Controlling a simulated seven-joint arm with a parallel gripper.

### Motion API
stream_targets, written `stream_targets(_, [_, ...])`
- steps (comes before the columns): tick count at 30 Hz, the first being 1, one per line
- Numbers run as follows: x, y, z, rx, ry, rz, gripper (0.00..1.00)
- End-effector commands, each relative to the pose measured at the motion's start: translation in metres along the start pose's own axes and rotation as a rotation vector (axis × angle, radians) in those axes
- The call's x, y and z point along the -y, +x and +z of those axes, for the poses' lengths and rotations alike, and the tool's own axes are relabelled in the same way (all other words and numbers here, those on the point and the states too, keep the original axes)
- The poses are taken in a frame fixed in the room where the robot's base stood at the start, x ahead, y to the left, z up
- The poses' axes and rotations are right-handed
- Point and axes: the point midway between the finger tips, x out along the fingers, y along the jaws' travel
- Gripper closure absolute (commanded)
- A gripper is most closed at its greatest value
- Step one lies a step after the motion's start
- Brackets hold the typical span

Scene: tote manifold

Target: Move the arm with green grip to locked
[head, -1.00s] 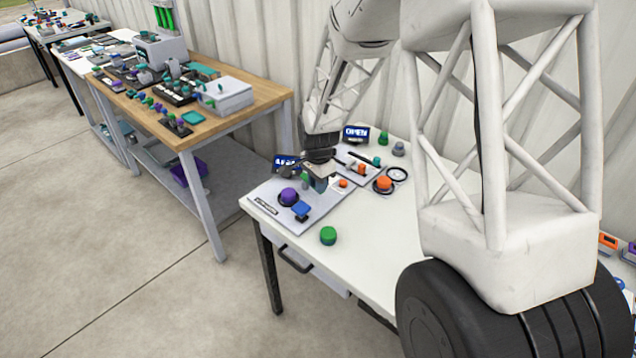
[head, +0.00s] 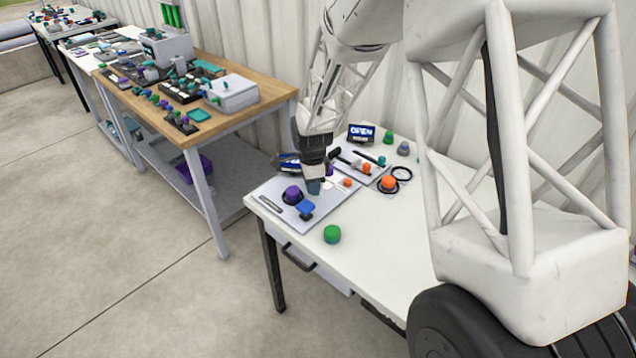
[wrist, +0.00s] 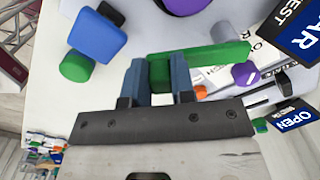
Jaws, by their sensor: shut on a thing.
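My gripper (wrist: 160,80) is shut on the green grip (wrist: 159,71). Its two blue-grey fingers stand on either side of it in the wrist view. A long green bar (wrist: 225,55) runs from the grip to the right, over white plates with small print. In the head view my gripper (head: 314,187) is low over the grey panel (head: 330,216), behind the purple knob (head: 292,193), and it hides the green grip. I cannot read a locked mark in either view.
A blue block (head: 305,208) is on the panel's front part, and a green cylinder (head: 332,234) stands on the white table. An OPEN sign (head: 361,132) stands at the back. Orange knobs (head: 388,183) are to the right. The table's front right is clear.

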Motion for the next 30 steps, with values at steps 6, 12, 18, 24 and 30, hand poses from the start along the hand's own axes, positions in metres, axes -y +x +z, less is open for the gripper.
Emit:
stream_targets(6, [0.003, -0.001, 0.016, 0.000, 0.201, 0.000, 1.00])
stream_targets(12, [0.009, 0.000, 0.029, 0.000, 0.391, 0.000, 1.00])
stream_targets(18, [0.017, 0.000, 0.041, 0.000, 0.580, 0.000, 1.00])
stream_targets(24, [0.026, -0.001, 0.050, 0.000, 0.756, 0.000, 1.00])
stream_targets(30, [0.034, -0.001, 0.056, 0.001, 0.889, -0.001, 1.00])
